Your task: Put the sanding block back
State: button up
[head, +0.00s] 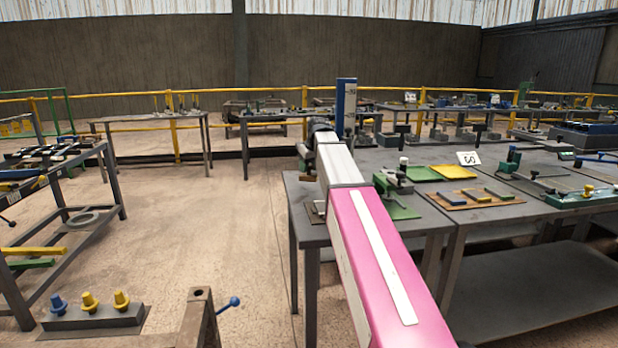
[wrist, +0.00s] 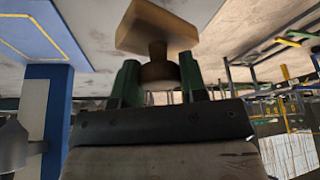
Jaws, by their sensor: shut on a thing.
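In the wrist view, my gripper (wrist: 160,84) has green fingers closed on the brown knob of a tan block, which I take to be the sanding block (wrist: 155,28). The block is at the far side of the fingertips, clear of other surfaces as far as I can see. In the head view, my pink and white arm reaches forward over the left end of the grey bench (head: 440,217).
A blue post (head: 346,105) stands close behind my wrist; a blue upright also shows in the wrist view (wrist: 45,110). A green fixture (head: 392,180), a brown board (head: 470,199) with bars, and a "60" card (head: 468,158) occupy the bench. Floor (head: 235,225) left of it is clear.

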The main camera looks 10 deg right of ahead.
aim_at(309, 174)
jog(key=shift+f, duration=1.95)
jog(key=shift+f, duration=0.15)
jog(key=o, duration=0.9)
jog(key=v, duration=1.2)
